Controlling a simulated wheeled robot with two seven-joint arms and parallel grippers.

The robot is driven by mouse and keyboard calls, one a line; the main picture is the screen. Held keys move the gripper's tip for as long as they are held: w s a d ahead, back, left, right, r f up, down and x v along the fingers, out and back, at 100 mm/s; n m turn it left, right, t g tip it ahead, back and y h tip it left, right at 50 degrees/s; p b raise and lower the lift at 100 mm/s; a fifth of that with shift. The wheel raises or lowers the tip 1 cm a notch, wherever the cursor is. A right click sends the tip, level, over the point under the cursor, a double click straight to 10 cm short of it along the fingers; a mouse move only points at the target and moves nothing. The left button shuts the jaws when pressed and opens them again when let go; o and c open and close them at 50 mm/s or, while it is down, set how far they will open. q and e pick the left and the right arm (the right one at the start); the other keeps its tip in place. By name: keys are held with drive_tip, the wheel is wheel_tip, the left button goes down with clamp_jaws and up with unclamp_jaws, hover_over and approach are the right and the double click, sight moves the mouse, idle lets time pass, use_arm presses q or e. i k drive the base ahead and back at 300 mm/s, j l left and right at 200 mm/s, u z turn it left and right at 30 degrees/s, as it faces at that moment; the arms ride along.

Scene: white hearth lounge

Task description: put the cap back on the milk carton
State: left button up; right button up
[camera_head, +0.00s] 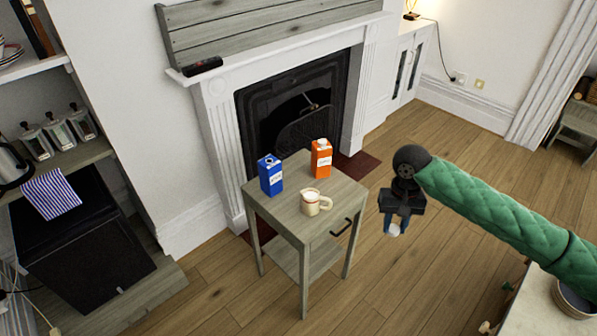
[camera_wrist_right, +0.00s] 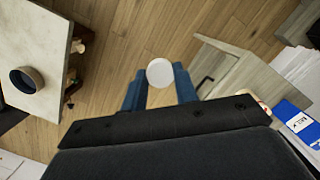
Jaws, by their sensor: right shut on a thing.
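My right gripper (camera_head: 391,226) is shut on a small white round cap (camera_head: 394,231), held in the air to the right of the small grey table. In the right wrist view the cap (camera_wrist_right: 160,72) sits between the tips of the two blue fingers (camera_wrist_right: 160,90). A blue carton (camera_head: 270,175) stands upright at the back left of the table top (camera_head: 275,212); it also shows at the right edge of the wrist view (camera_wrist_right: 293,115). An orange carton (camera_head: 321,158) stands upright at the back right. The spout details are too small to tell. My left gripper is not in view.
A cream jug (camera_head: 314,202) stands near the table's front, in front of the cartons. The table has a drawer with a dark handle (camera_head: 341,228). A fireplace (camera_head: 293,110) is behind it. A pale counter with a bowl (camera_head: 574,297) is at lower right. Floor between is clear.

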sight(270, 170)
drive_tip(key=i+j+z, duration=0.1)
drive_tip(key=j, duration=0.55)
drive_tip(key=i+j+z, duration=0.1)
drive_tip(key=j, duration=0.55)
